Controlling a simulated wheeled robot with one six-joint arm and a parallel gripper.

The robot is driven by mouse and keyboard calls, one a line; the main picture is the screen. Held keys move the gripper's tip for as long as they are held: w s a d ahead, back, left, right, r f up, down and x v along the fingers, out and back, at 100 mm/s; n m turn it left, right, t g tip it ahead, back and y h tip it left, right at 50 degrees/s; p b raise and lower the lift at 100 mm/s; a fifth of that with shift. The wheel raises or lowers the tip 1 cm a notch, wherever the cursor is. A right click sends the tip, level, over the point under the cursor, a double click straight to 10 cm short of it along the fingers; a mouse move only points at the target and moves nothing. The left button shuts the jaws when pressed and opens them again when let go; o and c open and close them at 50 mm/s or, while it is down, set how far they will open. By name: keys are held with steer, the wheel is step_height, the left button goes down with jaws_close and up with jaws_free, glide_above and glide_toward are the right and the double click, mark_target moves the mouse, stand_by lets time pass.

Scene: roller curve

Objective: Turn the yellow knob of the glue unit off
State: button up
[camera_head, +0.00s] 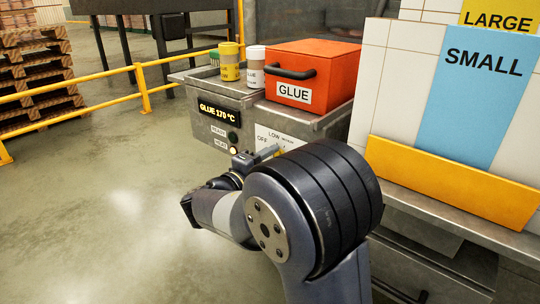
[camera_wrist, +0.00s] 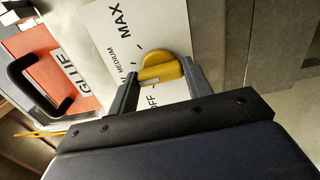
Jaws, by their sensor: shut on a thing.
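The glue unit (camera_head: 222,93) is a grey metal cabinet with a lit display reading GLUE 170 °C. Its white dial plate (camera_wrist: 103,22) reads MAX, MEDIUM and OFF in the wrist view; LOW and OFF show in the head view. The yellow knob (camera_wrist: 160,62) sits on this plate, its raised bar between the two fingers of my gripper (camera_wrist: 160,72), which is shut on it. A pale mark shows on the bar on the side near OFF; its exact setting is unclear. In the head view my gripper (camera_head: 268,152) reaches the plate, and my arm hides most of the knob.
An orange GLUE lid with a black handle (camera_head: 290,72) tops the unit, beside yellow (camera_head: 229,62) and white (camera_head: 256,66) containers. A tiled panel with a blue SMALL sign (camera_head: 480,95) stands right. Yellow railing (camera_head: 140,85) stands left; the floor before it is clear.

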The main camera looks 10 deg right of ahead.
steer(key=n+p, duration=1)
steer(key=n, duration=0.1)
steer(key=shift+p, duration=0.4)
steer(key=shift+n, duration=0.4)
steer(key=shift+o, duration=0.2)
steer(key=o, duration=1)
steer(key=shift+c, duration=0.2)
steer(key=p+v, duration=0.1)
steer(key=v, duration=1)
